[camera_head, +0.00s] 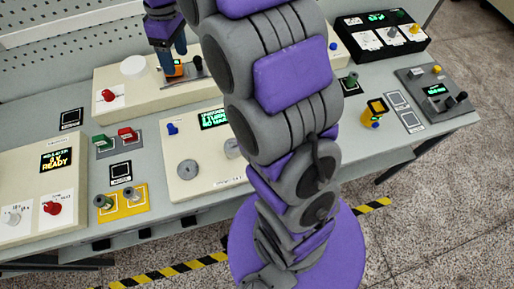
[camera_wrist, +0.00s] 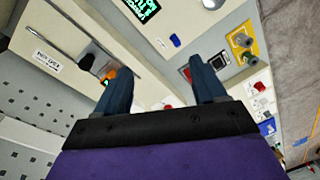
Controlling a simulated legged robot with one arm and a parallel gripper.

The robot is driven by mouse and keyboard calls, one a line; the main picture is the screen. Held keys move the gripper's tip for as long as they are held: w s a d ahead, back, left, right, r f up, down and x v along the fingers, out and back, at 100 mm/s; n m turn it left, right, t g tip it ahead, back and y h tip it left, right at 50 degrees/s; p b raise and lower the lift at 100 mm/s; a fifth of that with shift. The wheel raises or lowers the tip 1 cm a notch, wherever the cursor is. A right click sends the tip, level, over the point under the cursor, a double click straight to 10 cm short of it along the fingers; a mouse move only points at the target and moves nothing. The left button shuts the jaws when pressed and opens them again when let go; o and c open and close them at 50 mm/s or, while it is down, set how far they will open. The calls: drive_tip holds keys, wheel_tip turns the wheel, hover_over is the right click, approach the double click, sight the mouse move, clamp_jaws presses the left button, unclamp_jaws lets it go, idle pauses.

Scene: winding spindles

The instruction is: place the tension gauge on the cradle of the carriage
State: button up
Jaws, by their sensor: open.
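My gripper (camera_head: 173,58) is at the upper left in the head view, over the long beige unit at the back. In the wrist view its two fingers (camera_wrist: 160,64) stand wide apart with nothing between them. A small orange device with a dark screen (camera_head: 174,69), seemingly a tension gauge, is at the fingertips, by a dark rail (camera_head: 186,79) with a grey knob. In the wrist view the orange device (camera_wrist: 110,74) is beside the left finger, partly hidden. I cannot tell whether it rests on the carriage cradle. Another yellow-framed device (camera_head: 376,108) stands on the right of the table.
A beige unit with a READY screen (camera_head: 50,190) is at front left. A yellow plate (camera_head: 122,202) holds two spindles. A beige console (camera_head: 187,190) is in the middle. A black box (camera_head: 385,38) and grey panel (camera_head: 432,88) are at right. My arm hides the centre.

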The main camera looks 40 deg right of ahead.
drive_tip(key=s+f+m, duration=0.1)
drive_tip(key=s+m, duration=0.2)
drive_tip(key=s, duration=0.8)
drive_tip(key=s+f+m, duration=0.2)
drive_tip(key=s, duration=0.9)
drive_tip(key=s+d+f+m+g+h, duration=0.1)
drive_tip(key=s+f+m, duration=0.1)
drive_tip(key=s, duration=0.9)
drive_tip(key=shift+s+m, duration=0.4)
drive_tip(key=shift+m, duration=0.4)
